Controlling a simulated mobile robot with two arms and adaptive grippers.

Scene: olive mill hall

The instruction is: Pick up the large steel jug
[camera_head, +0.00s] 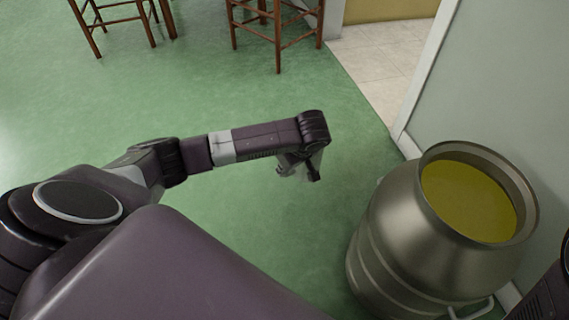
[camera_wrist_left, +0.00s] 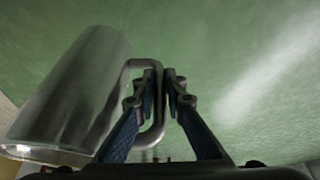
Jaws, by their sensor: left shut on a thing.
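The large steel jug (camera_wrist_left: 75,95) shows in the left wrist view as a plain grey metal cylinder, tilted in the picture, with a looped bar handle (camera_wrist_left: 152,135) on its right side. My left gripper (camera_wrist_left: 168,82) is shut on this handle, with one blue-padded finger on each side of it. In the head view my left gripper (camera_head: 302,170) hangs at the end of the arm above the green floor; the jug is mostly or wholly hidden there, and I cannot make it out clearly. My right gripper is not in view.
A big steel can (camera_head: 385,235) of yellow-green oil (camera_head: 468,200) stands at the right, near the pale wall (camera_head: 505,90). Wooden stools (camera_head: 277,40) stand at the back. The green floor (camera_head: 210,110) between is clear. A tiled doorway (camera_head: 375,60) opens at back right.

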